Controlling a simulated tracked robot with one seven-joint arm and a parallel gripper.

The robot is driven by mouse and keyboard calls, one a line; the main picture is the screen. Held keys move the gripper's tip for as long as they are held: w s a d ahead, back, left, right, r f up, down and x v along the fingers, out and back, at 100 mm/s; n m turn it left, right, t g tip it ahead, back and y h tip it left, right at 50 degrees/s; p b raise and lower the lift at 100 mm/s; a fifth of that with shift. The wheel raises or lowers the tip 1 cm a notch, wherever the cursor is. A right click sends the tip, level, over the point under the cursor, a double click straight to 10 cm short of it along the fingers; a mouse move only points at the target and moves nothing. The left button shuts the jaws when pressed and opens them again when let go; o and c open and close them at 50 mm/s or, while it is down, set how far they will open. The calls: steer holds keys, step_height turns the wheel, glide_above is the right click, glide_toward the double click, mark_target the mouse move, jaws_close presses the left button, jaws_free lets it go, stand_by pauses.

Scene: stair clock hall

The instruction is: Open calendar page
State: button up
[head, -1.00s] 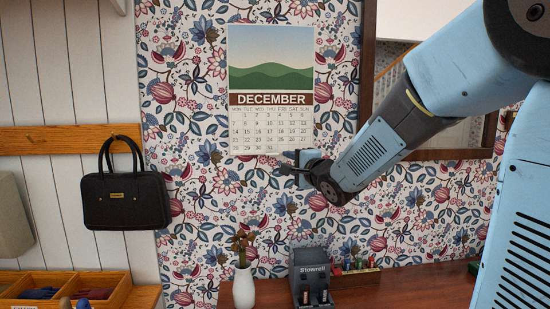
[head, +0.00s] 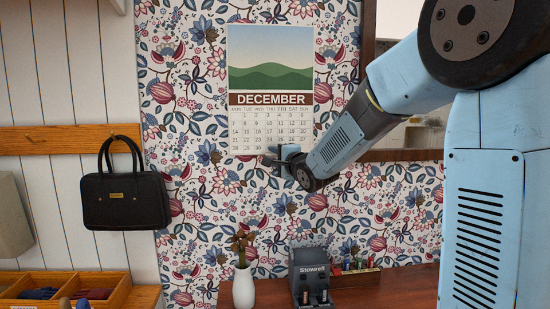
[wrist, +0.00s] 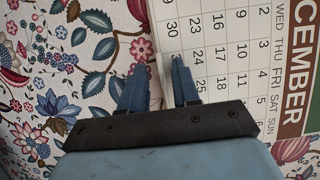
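The wall calendar (head: 270,88) hangs on the flowered wall, with a green hill picture above a DECEMBER band and a date grid. My gripper (head: 267,157) is at its bottom edge, right of the middle of the page. In the wrist view the calendar page (wrist: 225,60) appears turned sideways. The two fingers of my gripper (wrist: 158,82) are apart, one over the wallpaper and one over the date grid, with the page's bottom edge between them. I cannot tell whether either finger touches the paper.
A black handbag (head: 125,198) hangs from a wooden rail at left. Below the calendar, a white vase (head: 244,288) and a grey Stowrell device (head: 311,277) stand on a wooden surface (head: 385,290). A wood-framed opening or mirror (head: 405,155) is at right, behind my arm.

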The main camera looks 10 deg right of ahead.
jaws_close()
steer(key=shift+f, duration=0.15)
stand_by(1.1)
